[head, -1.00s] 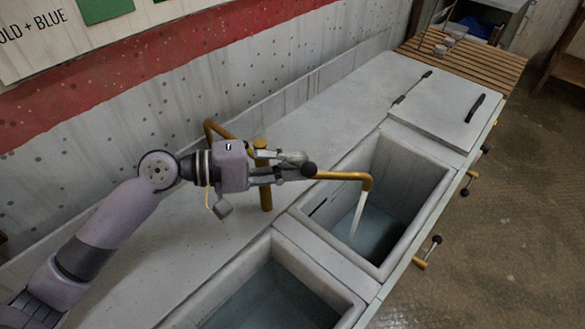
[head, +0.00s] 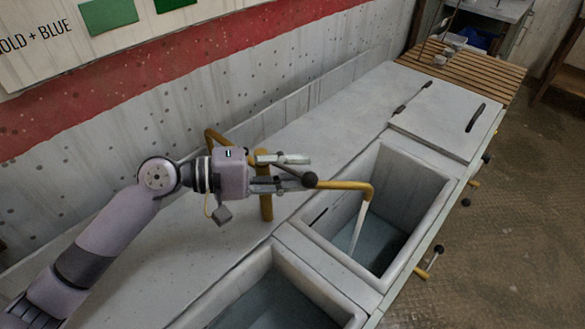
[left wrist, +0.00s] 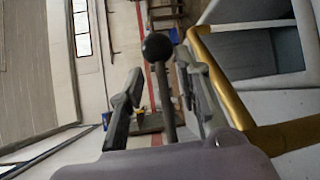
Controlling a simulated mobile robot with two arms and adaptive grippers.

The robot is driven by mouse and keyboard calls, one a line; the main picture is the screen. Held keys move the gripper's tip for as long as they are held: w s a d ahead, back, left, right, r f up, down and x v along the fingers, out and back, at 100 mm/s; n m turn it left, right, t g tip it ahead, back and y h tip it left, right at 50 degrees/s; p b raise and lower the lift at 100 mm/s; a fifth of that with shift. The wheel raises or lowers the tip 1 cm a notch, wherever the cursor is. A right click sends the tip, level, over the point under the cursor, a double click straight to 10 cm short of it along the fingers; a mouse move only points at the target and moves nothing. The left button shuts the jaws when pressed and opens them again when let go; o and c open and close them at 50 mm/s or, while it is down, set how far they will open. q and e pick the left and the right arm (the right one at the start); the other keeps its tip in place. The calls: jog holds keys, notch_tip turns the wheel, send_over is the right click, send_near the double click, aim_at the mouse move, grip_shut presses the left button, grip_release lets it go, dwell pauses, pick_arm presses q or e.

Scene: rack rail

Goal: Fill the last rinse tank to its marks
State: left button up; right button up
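The brass spout (head: 345,185) pours a stream of water into an open grey rinse tank (head: 440,172). Water (head: 372,238) stands low in that tank, and a dark line shows on its left wall. My left gripper (head: 296,172) is beside the tap's upright post (head: 265,203), with its fingers apart. The tap lever's black ball (head: 309,179) is at its fingertips. In the left wrist view, the lever with its black ball (left wrist: 157,46) runs between the open fingers, nearer the right finger; contact is unclear. My right gripper is not in view.
A nearer open tank (head: 272,262) also holds water. A lidded section with a black handle (head: 476,117) lies beyond the filling tank. Valve handles with black balls (head: 438,250) stick out along the front. A slatted wooden board (head: 470,68) is at the far end.

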pick_arm(q)
jog(key=shift+a+f, duration=0.1)
jog(key=shift+s+a, duration=0.15)
jog(key=shift+a, duration=0.2)
jog(key=v, duration=0.6)
jog(key=shift+a, duration=0.25)
jog(key=shift+s, duration=0.15)
